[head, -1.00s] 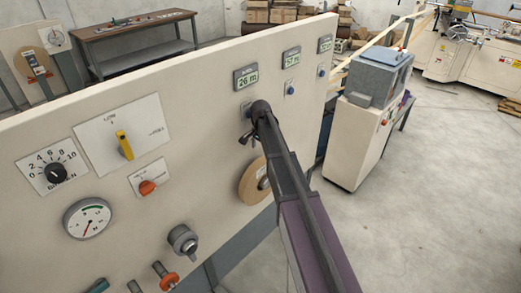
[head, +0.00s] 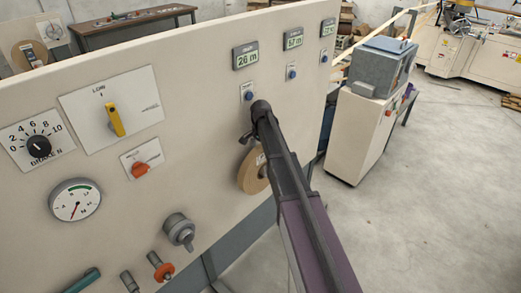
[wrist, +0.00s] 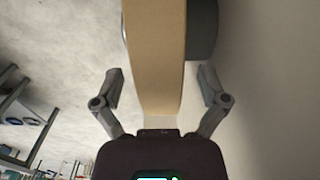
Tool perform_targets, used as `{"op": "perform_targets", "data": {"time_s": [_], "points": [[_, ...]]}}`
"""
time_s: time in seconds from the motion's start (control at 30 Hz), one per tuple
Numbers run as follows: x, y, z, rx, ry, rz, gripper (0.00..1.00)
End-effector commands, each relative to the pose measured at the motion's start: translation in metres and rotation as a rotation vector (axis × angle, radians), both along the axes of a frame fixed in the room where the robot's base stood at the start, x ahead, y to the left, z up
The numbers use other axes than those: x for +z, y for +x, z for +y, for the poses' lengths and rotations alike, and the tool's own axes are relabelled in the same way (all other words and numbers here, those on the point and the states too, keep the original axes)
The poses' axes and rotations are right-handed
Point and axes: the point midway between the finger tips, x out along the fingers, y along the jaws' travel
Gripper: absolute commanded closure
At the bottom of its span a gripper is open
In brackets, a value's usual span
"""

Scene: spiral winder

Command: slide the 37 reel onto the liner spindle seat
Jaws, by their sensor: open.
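A tan reel (head: 250,175) sits at the front face of the beige panel, partly hidden behind my arm; a pale label shows on its face, too small to read. In the wrist view the reel (wrist: 155,60) is edge-on, with a dark grey round part (wrist: 202,28) between it and the panel; I cannot tell whether this is the liner spindle seat. My gripper (wrist: 160,82) is open, with one finger on each side of the reel's rim and visible gaps to both faces.
The panel (head: 130,95) carries knobs, a gauge (head: 76,201), displays and blue buttons above the reel. A grey spindle-like part (head: 179,230) sticks out at lower left. A beige cabinet (head: 362,135) stands right. The floor (head: 450,200) at right is clear.

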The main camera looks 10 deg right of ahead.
Motion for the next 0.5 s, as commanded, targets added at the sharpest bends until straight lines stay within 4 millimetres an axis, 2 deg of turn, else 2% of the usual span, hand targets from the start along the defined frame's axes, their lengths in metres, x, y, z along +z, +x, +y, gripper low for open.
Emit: {"op": "perform_targets", "data": {"time_s": [0.03, 0.2, 0.5], "points": [[-0.0062, 0.0000, 0.0000, 0.000, 0.000, 0.000, 0.07], [-0.0119, 0.0001, -0.0001, 0.000, 0.000, 0.000, 0.07], [-0.0131, 0.0000, -0.0015, -0.001, 0.000, 0.000, 0.07]]}}
